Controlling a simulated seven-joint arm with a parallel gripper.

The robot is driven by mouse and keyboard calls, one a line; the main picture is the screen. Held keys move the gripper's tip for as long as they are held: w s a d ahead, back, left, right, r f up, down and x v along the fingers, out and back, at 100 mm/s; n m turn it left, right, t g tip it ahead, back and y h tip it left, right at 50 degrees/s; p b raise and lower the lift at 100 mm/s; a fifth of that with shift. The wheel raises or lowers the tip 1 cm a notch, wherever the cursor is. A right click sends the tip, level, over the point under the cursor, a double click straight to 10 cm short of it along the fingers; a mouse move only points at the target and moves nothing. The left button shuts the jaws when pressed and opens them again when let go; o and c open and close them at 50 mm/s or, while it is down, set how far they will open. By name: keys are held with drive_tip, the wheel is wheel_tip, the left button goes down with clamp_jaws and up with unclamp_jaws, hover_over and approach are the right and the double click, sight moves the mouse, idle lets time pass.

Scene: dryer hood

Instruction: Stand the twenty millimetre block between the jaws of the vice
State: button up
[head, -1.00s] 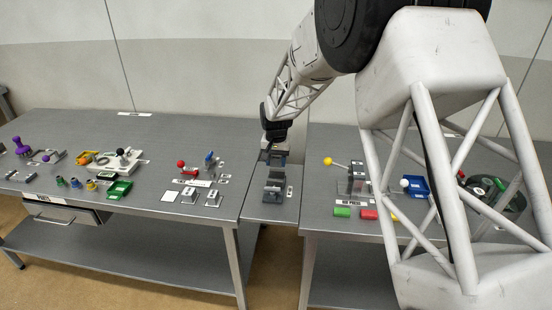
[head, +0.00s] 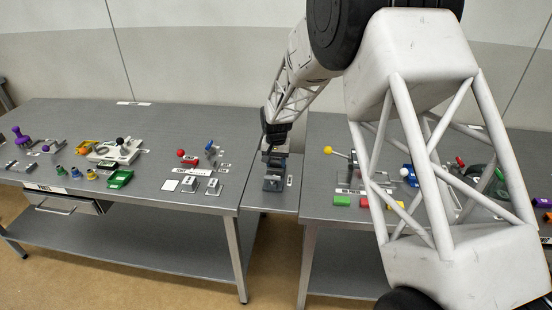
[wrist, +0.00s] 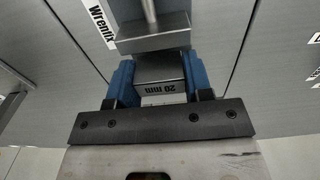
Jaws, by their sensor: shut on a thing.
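The grey block (wrist: 162,72), labelled "20 mm", sits between the blue fingers of my gripper (wrist: 159,79) in the wrist view. The gripper is shut on it. The vice (head: 273,183) stands on the narrow middle section between the two benches, and my gripper (head: 275,148) is directly above or at it in the head view. In the wrist view a metal part of the vice (wrist: 152,35) lies right beside the block. I cannot tell whether they touch or how deep the block is between the jaws. The block is hidden in the head view.
Left of the vice, a red-knobbed lever (head: 181,153) and small metal fixtures (head: 213,187) stand on the left bench. Right of it are a yellow-knobbed lever (head: 329,150) and a green block (head: 342,201). A "Wrenfix" label (wrist: 98,22) lies near the vice.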

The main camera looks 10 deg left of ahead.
drive_tip(key=shift+f, duration=0.7)
drive_tip(key=o, duration=1)
drive_tip(key=shift+r, duration=3.85)
